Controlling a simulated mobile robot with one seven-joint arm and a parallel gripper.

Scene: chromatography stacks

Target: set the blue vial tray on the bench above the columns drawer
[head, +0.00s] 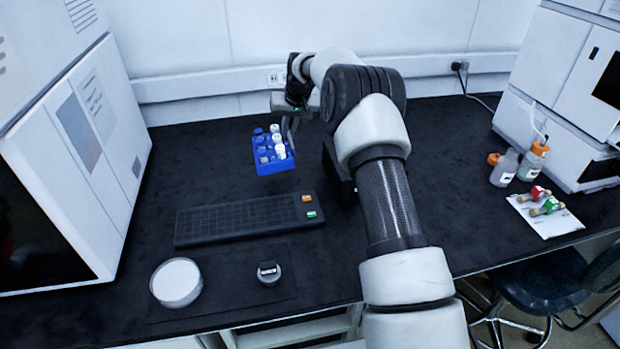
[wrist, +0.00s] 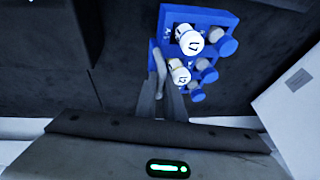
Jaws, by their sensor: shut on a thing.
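The blue vial tray (head: 273,168) holds several vials with white and blue caps. It is over the back middle of the black bench (head: 215,145), behind the keypad; I cannot tell whether it touches the bench. My arm hides part of the bench to the right. No drawer marked for columns can be made out.
A black keyboard-like panel (head: 250,219) lies in front of the tray. A white round dish (head: 176,283) and a small dark-lidded jar (head: 269,273) stand at the front. White instruments flank the bench. Bottles (head: 504,167) and a white card (head: 548,219) with capped vials are at right.

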